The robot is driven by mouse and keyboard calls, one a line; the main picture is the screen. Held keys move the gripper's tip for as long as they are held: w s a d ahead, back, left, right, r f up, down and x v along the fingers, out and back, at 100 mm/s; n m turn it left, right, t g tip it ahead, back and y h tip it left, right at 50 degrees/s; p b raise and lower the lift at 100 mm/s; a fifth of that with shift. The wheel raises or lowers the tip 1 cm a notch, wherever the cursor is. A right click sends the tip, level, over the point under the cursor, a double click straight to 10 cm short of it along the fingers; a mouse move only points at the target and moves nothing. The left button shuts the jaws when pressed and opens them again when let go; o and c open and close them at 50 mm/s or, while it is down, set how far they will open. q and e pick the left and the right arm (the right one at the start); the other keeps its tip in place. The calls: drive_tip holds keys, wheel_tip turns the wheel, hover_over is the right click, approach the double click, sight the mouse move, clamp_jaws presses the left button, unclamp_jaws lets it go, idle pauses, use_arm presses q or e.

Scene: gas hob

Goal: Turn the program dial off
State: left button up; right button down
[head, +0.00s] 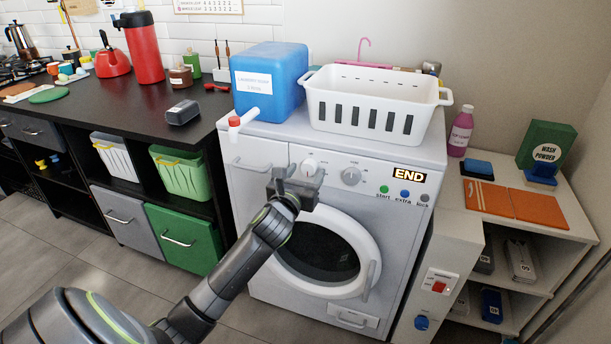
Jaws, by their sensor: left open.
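The white washing machine (410,240) has two round dials on its front panel, a left dial (309,167) and a right dial (351,176). I cannot read which one is the program dial. The display (409,174) at the right of the panel reads END. My left gripper (296,180) is open in front of the panel, just below and left of the left dial, and covers part of the panel there. I cannot tell whether it touches the dial. My right gripper is out of view.
Below the display are the start (384,189), extra (405,193) and lock buttons. The round door (372,255) is shut below. A blue laundry container (270,80) and a white basket (372,100) stand on top. A low shelf stands at right.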

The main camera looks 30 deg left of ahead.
use_arm(q)
drive_tip(key=shift+w, duration=0.2)
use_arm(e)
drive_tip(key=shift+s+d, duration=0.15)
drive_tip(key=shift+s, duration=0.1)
use_arm(q)
drive_tip(key=c, duration=1)
drive_tip(key=shift+r, duration=0.1)
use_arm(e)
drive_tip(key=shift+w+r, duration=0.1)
